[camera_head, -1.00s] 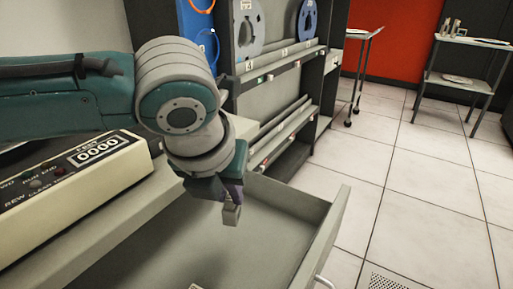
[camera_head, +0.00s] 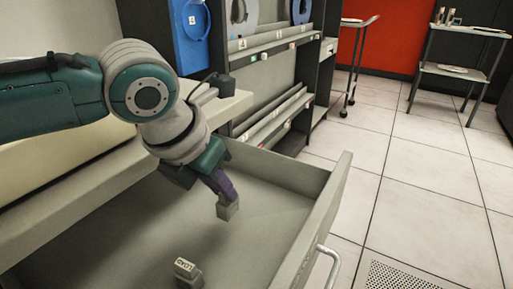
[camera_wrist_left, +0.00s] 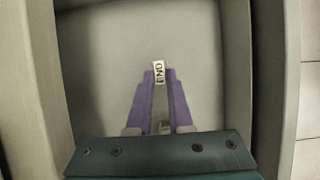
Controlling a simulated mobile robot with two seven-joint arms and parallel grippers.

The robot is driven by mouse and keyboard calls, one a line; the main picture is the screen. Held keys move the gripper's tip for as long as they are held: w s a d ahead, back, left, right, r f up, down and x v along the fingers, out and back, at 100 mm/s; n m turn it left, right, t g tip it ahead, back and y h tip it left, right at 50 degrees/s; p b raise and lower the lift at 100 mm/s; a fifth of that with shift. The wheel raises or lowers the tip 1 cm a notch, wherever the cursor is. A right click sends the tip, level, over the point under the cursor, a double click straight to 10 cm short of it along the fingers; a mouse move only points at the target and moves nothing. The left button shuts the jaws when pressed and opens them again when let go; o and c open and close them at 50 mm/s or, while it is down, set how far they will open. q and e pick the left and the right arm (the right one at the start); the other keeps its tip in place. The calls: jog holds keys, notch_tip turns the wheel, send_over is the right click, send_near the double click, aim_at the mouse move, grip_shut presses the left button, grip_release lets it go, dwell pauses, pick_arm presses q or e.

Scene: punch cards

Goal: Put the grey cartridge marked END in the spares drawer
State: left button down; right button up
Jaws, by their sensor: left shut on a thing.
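My left gripper (camera_head: 224,201) is shut on the grey END cartridge (camera_head: 228,211). The cartridge hangs from the purple fingertips, over the inside of the open grey drawer (camera_head: 334,206). In the left wrist view the END label on the cartridge (camera_wrist_left: 158,72) shows between the fingers (camera_wrist_left: 157,93), with the drawer floor (camera_wrist_left: 110,50) beneath and drawer walls on both sides. I cannot tell the exact gap to the floor. Another small grey cartridge (camera_head: 187,272) with a white label, which seems to read 0201, is in the drawer near the front of the picture. My right gripper is not in view.
A bench top (camera_head: 225,107) lies behind the drawer's left side. A dark rack (camera_head: 268,70) with reels stands behind. The drawer's handle (camera_head: 322,268) faces the tiled floor at right. A trolley (camera_head: 455,72) stands far off. Much of the drawer floor is bare.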

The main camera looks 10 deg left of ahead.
aim_at(221, 206)
pick_arm(q)
jog(key=shift+f, duration=0.35)
jog(key=shift+r+p, duration=0.1)
jog(key=shift+p, duration=0.5)
dwell(0.7)
jog(key=shift+f+b, duration=1.65)
jog(key=shift+f, duration=0.65)
dwell(1.0)
jog(key=c, duration=0.7)
grip_release()
jog(key=shift+c, duration=0.2)
jog(key=shift+c, duration=0.9)
jog(key=shift+r, duration=0.1)
notch_tip(221, 206, up, 8)
jog(key=p, duration=0.8)
